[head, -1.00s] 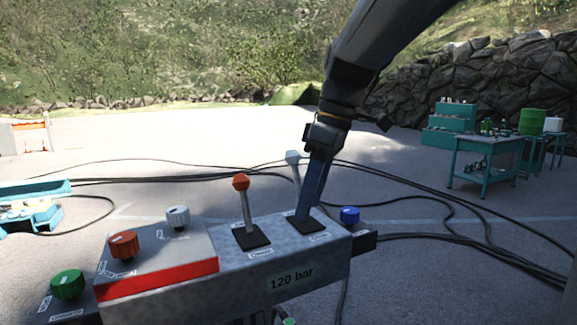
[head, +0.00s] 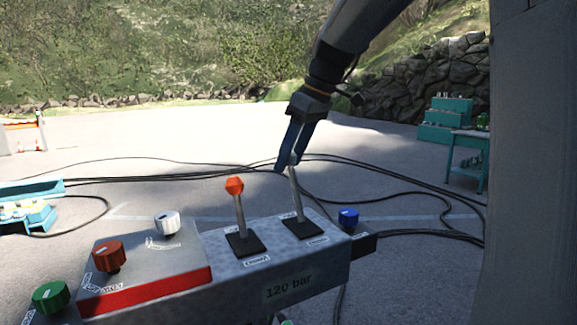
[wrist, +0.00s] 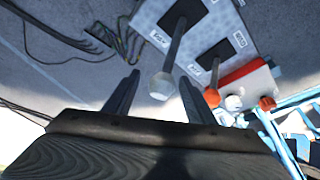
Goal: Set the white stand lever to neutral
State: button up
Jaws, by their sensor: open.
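The white stand lever (head: 295,199) rises from a black square base on the grey control stand (head: 322,265), leaning slightly left in the head view. Its white knob (wrist: 162,86) shows in the wrist view between the two fingers. My gripper (head: 287,165) is open, with its fingers on either side of the knob in the head view. The wrist view shows my gripper (wrist: 158,90) with a gap beside the knob on both sides. An orange-knobbed lever (head: 234,187) stands to the left on the same stand. Part of the white knob is hidden by a finger in the head view.
A white knob (head: 167,222), a red knob (head: 109,257) and a green knob (head: 51,297) sit left on the stand. A blue knob (head: 348,218) is at its right end. Black cables (head: 400,178) lie on the ground behind. A teal bench (head: 468,160) stands far right.

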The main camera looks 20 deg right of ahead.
aim_at(295, 187)
jog(key=x, duration=0.1)
jog(key=p+x, duration=0.1)
jog(key=x, duration=0.1)
jog(key=shift+s+a+f, duration=0.15)
jog(key=shift+a, duration=0.15)
jog(key=shift+a+f, duration=0.35)
jog(key=shift+a, duration=0.05)
